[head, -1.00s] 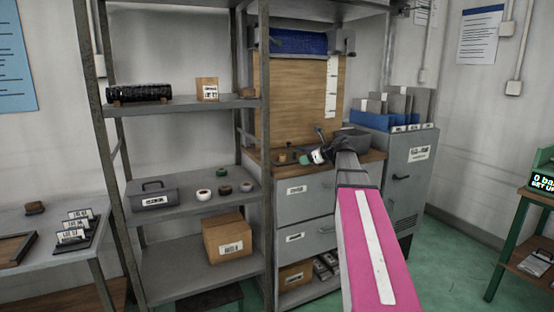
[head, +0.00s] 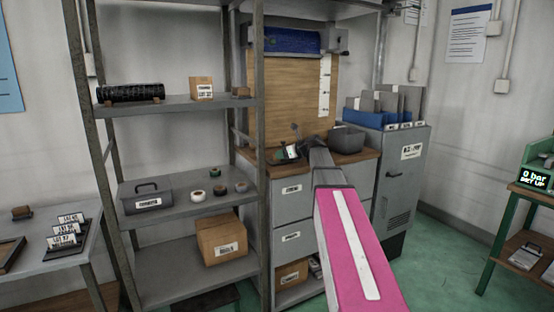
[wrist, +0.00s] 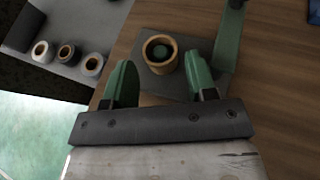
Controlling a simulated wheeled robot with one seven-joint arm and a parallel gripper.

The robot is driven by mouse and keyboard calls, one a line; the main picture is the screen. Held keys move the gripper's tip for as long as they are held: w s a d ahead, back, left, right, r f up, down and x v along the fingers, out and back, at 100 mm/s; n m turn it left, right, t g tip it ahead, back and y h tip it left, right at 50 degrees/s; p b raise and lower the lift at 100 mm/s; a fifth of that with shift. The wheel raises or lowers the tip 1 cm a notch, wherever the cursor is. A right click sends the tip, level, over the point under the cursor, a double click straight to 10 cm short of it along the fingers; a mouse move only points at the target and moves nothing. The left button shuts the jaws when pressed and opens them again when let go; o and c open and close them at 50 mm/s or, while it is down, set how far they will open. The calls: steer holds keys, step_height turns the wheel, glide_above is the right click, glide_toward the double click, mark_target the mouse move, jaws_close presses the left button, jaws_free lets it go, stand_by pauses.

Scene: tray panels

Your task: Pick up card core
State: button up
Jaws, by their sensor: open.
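The card core is most likely the short tan ring (wrist: 160,67) in the wrist view. It stands upright on a grey plate (wrist: 182,86) on the wooden worktop, with a green piece showing inside its hole. My gripper (wrist: 159,60) has its two green fingers spread, one to each side of the ring in the picture. The fingers are not closed on it, and I cannot tell how far their tips are from it in depth. In the head view my gripper (head: 291,152) is over the worktop, and the ring cannot be made out there.
A green upright bar (wrist: 229,38) stands close to the right finger. Several small rolls (head: 219,188) sit on the grey shelf rack (head: 182,209) at left. A grey bin (head: 347,139) stands on the worktop (head: 362,155) at right. A wooden backboard (head: 290,100) rises behind.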

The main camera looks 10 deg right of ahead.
steer(key=x, duration=0.2)
steer(key=shift+w+a+f, duration=0.1)
steer(key=shift+w+a, duration=0.1)
steer(key=shift+w, duration=0.1)
steer(key=c, duration=0.7)
